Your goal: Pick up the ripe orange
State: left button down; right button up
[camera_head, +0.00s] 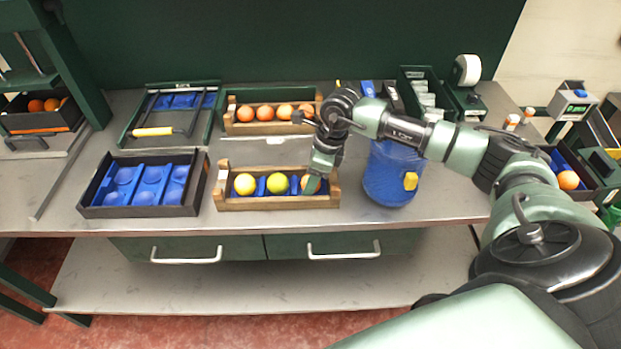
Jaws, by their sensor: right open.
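A wooden crate (262,203) stands near the front of the table. In it lie a yellow fruit (245,184), a yellow-green fruit (278,183) and, at the right end, an orange fruit (309,185) in a row. My right gripper (316,178) points down over the right end of the crate, at the orange fruit, and partly hides it. It is open; I cannot tell whether its fingers touch the fruit. My left gripper is not in view.
A black tray with blue cups (85,203) stands left of the crate. A second wooden crate (238,128) with several oranges is behind. A blue container (390,178) stands close to the right of my gripper. Metal table (130,222) is bare along the front.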

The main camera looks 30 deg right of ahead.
jog(key=c, duration=1)
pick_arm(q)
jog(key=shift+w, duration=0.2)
